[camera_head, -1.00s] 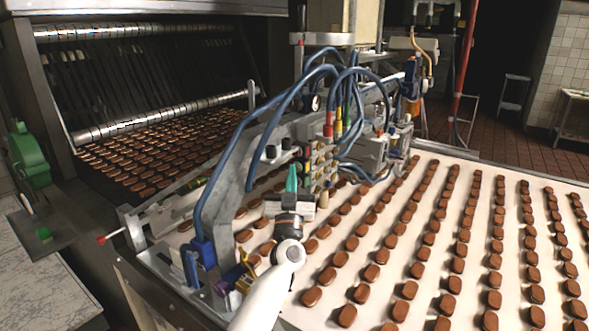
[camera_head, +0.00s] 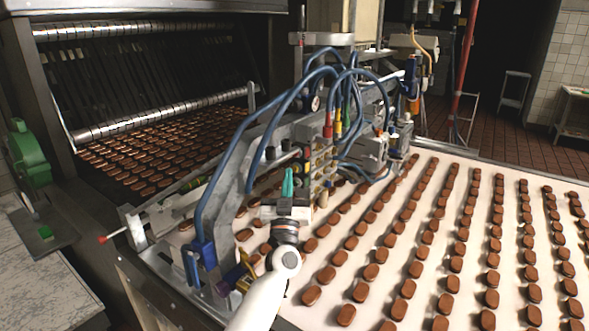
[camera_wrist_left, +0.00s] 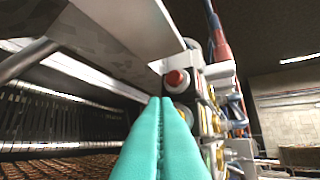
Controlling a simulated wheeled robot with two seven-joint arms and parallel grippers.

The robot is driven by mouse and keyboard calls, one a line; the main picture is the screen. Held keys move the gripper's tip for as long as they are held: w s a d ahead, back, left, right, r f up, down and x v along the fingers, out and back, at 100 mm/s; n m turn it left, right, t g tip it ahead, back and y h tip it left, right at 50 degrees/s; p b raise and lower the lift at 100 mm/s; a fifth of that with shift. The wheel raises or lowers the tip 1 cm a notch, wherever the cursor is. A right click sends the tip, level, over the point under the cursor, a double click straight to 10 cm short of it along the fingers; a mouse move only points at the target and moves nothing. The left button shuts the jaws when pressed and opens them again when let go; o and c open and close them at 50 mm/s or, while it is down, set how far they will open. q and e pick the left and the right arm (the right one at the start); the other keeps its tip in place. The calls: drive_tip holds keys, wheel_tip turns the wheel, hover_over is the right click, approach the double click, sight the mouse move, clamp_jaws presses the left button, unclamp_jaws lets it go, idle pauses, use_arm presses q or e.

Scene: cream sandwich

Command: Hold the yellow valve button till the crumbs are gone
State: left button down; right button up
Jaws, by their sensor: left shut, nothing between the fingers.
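My left gripper (camera_head: 288,182) is shut, with its teal fingers together and nothing between them. It points up and away, in front of the valve block (camera_head: 318,165) on the machine over the belt. In the left wrist view the teal fingertips (camera_wrist_left: 160,103) lie just below a round red button (camera_wrist_left: 177,81) in the picture; contact cannot be told. Yellow round parts (camera_wrist_left: 206,115) show beside and behind the fingers, partly hidden. I cannot tell which of them is the yellow valve button. No crumbs can be made out. My right gripper is not in view.
Blue hoses (camera_head: 232,150) arch over the metal frame close to my left arm. The pale belt (camera_head: 390,240) carries rows of brown biscuits to the right. A dark oven opening with a roller (camera_head: 150,122) is at the left.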

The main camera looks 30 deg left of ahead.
use_arm(q)
drive_tip(key=s+p, duration=0.3)
drive_tip(key=s, duration=0.2)
drive_tip(key=shift+a, duration=0.2)
idle(0.4)
